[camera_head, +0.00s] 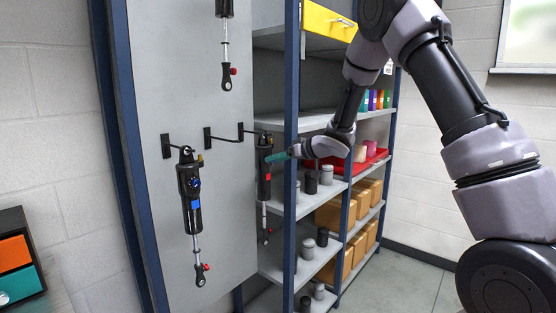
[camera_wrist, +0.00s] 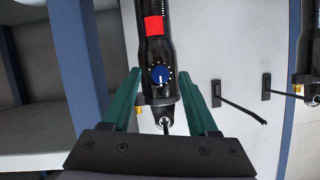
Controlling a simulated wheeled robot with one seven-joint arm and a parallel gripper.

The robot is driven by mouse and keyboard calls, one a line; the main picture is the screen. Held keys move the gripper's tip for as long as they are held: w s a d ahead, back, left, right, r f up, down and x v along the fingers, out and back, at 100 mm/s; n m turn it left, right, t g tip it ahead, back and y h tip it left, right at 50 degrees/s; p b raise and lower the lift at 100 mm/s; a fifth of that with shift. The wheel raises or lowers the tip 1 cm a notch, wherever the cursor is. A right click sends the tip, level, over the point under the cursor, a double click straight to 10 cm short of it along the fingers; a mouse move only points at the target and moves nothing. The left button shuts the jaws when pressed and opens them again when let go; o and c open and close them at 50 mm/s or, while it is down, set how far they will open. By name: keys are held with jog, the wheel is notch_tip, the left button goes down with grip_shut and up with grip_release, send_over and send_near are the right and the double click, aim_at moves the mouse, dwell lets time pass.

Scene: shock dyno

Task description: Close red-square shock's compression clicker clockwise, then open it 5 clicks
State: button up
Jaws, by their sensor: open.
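The red-square shock (camera_head: 264,175) hangs on a bracket at the right edge of the grey panel in the head view. In the wrist view its dark body (camera_wrist: 157,52) carries a red square (camera_wrist: 154,25). Below the square is a blue clicker knob (camera_wrist: 160,76) with a white pointer mark and a ring of white dots. My gripper (camera_head: 290,154) is at the upper part of this shock. In the wrist view my gripper (camera_wrist: 166,95) has its green fingers apart, one on each side of the shock near the knob, with gaps visible. Its exact depth to the knob is unclear.
A blue-square shock (camera_head: 190,195) hangs to the left, and another shock (camera_head: 226,60) hangs above. A shelf rack with a blue post (camera_head: 291,120) stands close beside my gripper, holding a red tray (camera_head: 372,161), dark and grey cylinders and cardboard boxes (camera_head: 334,214).

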grip_shut()
dwell(0.3)
jog(key=shift+s+a+f+n+t+y, duration=0.25)
jog(key=shift+n+t, duration=1.4)
jog(key=shift+n, duration=2.55)
jog(key=shift+d+f+n+t+y, duration=0.1)
jog(key=shift+f+n+t, duration=0.3)
jog(key=shift+n+t, duration=2.5)
jog(key=shift+s+a+f+n+t+y, duration=0.15)
jog(key=shift+f+n+t, duration=0.2)
jog(key=shift+n, duration=5.45)
